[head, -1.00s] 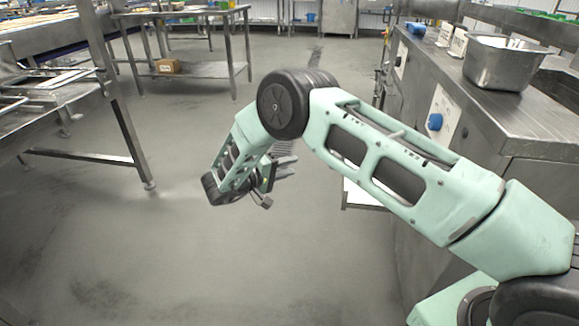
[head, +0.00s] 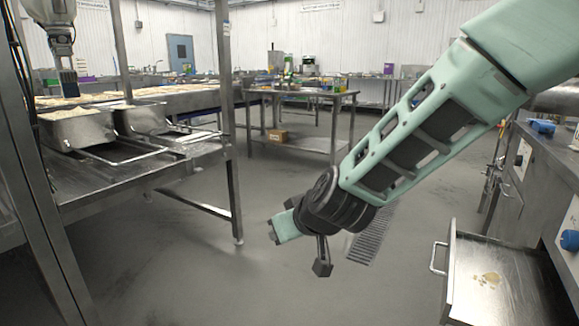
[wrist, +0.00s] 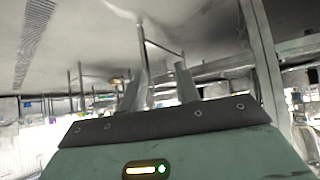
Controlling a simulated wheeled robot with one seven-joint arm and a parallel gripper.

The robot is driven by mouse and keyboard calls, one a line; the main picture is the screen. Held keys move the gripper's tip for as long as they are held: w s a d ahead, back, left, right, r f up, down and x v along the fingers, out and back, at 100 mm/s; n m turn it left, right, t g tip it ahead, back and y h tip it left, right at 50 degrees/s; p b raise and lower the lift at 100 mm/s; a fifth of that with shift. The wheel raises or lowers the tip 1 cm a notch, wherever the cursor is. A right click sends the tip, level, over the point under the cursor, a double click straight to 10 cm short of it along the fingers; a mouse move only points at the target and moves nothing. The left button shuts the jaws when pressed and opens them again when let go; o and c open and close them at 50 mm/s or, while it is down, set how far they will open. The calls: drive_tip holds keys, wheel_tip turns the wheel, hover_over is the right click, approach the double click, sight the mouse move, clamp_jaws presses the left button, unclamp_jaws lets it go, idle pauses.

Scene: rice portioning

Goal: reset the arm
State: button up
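My arm reaches in from the upper right of the head view and slopes down to the middle. Its black wrist joint hangs above the open floor there, and the gripper's fingers are hidden behind it or too small to make out. In the wrist view, the two grey fingers of my gripper (wrist: 161,82) stand apart with a clear gap. Nothing is between them.
A steel frame table with metal trays (head: 78,128) stands at the left. An open drawer (head: 500,285) sticks out at lower right. The middle floor (head: 230,285) is clear.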

drive_tip(key=s+d+n+g, duration=0.1)
drive_tip(key=s+d+g, duration=0.15)
drive_tip(key=s, duration=0.65)
drive_tip(key=s+d+g, duration=0.2)
drive_tip(key=s+g, duration=0.1)
drive_tip(key=s, duration=0.6)
drive_tip(key=s+d+f+g+h, duration=0.1)
drive_tip(key=s+d+g+h, duration=0.25)
drive_tip(key=s+d, duration=0.75)
wheel_tip(320, 180, up, 24)
drive_tip(key=p, duration=2.3)
drive_tip(key=shift+s+a+f+t+h+p, duration=0.25)
drive_tip(key=shift+s+a+t+h+p, duration=0.15)
drive_tip(key=shift+s+h, duration=0.05)
